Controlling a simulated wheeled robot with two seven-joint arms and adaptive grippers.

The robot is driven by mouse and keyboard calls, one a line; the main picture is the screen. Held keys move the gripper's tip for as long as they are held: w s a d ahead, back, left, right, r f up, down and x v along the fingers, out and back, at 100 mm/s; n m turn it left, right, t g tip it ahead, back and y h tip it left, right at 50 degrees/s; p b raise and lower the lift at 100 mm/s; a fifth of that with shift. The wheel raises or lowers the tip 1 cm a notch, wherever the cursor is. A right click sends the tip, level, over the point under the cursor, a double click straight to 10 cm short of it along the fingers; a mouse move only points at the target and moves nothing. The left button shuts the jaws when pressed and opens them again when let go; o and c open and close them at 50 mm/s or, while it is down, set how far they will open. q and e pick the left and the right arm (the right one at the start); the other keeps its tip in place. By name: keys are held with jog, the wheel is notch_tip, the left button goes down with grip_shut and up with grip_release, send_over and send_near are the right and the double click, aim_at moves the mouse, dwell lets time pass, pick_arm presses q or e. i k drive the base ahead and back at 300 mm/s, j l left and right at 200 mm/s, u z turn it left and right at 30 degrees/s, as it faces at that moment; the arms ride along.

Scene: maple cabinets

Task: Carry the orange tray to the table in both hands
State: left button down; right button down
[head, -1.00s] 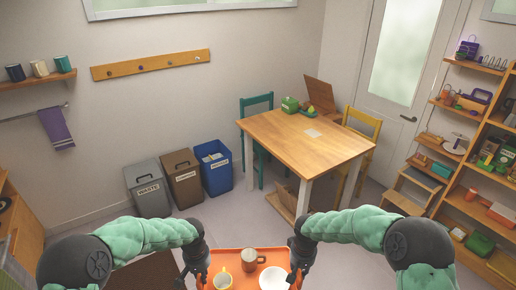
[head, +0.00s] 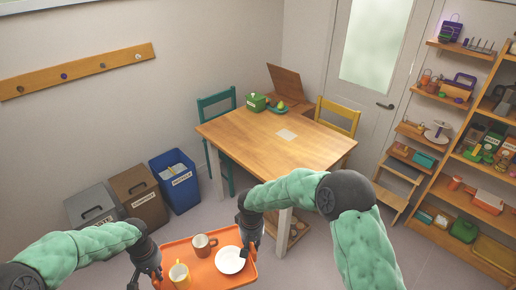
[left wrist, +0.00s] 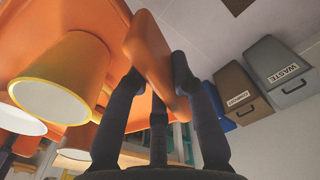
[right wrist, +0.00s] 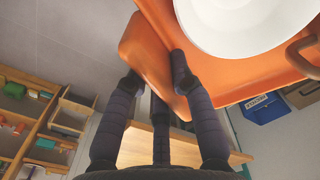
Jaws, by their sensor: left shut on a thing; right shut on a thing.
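The orange tray (head: 208,275) is held in the air in front of me, short of the wooden table (head: 265,140). It carries a yellow mug (head: 179,274), a brown mug (head: 204,245) and a white plate (head: 230,260). My left gripper (head: 155,277) is shut on the tray's left end; the left wrist view shows its fingers around the orange handle (left wrist: 150,60). My right gripper (head: 247,250) is shut on the tray's right end, also seen in the right wrist view (right wrist: 160,75). Both mugs stand upright.
Bins (head: 175,180) are left, shelves (head: 470,160) right. The near tabletop is clear.

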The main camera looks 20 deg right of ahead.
aim_at(273, 156)
jog(key=i+u, duration=0.2)
jog(key=i, duration=0.85)
jog(key=i+j+z, duration=0.15)
jog(key=i+z, duration=0.3)
jog(key=i, duration=0.65)
jog(key=i+z, duration=0.5)
jog(key=i+j+z, duration=0.1)
jog(key=i+z, duration=0.2)
jog(key=z, duration=1.15)
